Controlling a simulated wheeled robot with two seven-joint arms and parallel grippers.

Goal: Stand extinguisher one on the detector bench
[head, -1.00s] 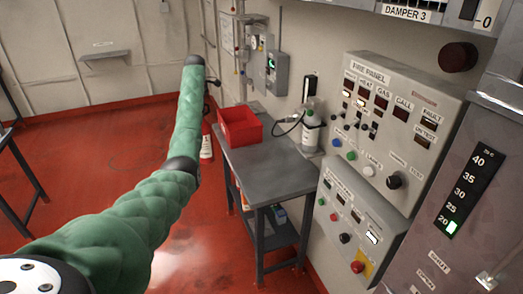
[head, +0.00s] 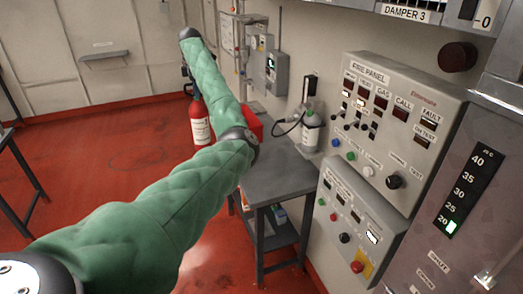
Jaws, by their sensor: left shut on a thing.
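A red extinguisher (head: 199,122) with a white label hangs upright, left of the grey bench (head: 279,177). Its lower end is apart from the bench top. My left arm reaches up from the lower left and bends down at its far end. My left gripper (head: 187,76) is shut on the extinguisher near its dark top; the fingers are small and partly hidden by the forearm. My right gripper is out of view.
A red bin (head: 253,126), mostly behind my left forearm, and a grey cylinder (head: 311,130) with a hose stand at the bench's back. The front of the bench top is bare. The fire panel (head: 391,125) is on the wall to the right.

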